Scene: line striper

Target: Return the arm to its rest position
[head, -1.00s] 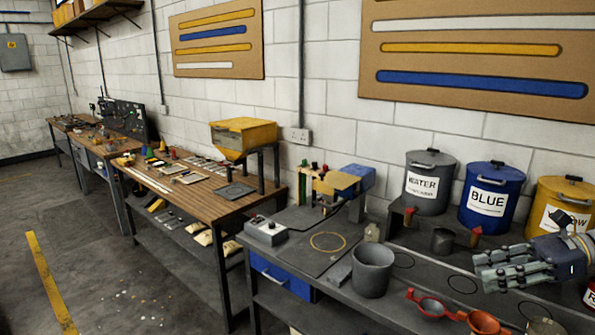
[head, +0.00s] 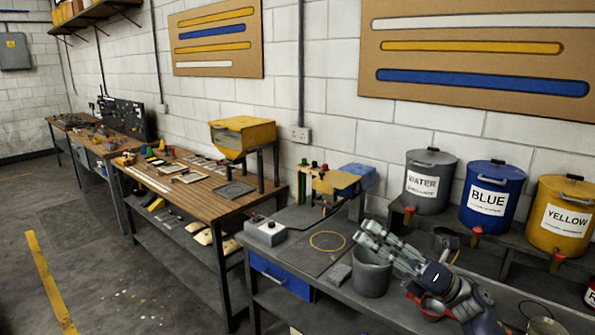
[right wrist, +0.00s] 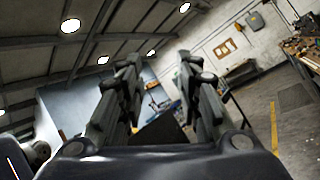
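My right gripper (head: 366,236) is over the near dark bench in the head view, just above and beside an open grey bucket (head: 371,279). Its fingers point to the upper left. In the right wrist view the same gripper (right wrist: 160,78) has its two fingers spread apart with nothing between them. The room and ceiling show beyond the fingers. My right forearm comes in from the bottom right and partly hides red ring-shaped pieces (head: 418,296) on the bench. My left gripper is not in either view.
A grey water drum (head: 428,200), a blue drum (head: 488,212) and a yellow drum (head: 562,236) stand at the back right. A small machine with a blue box (head: 362,174) and a control box (head: 265,232) are left of the bucket. The floor at left is clear.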

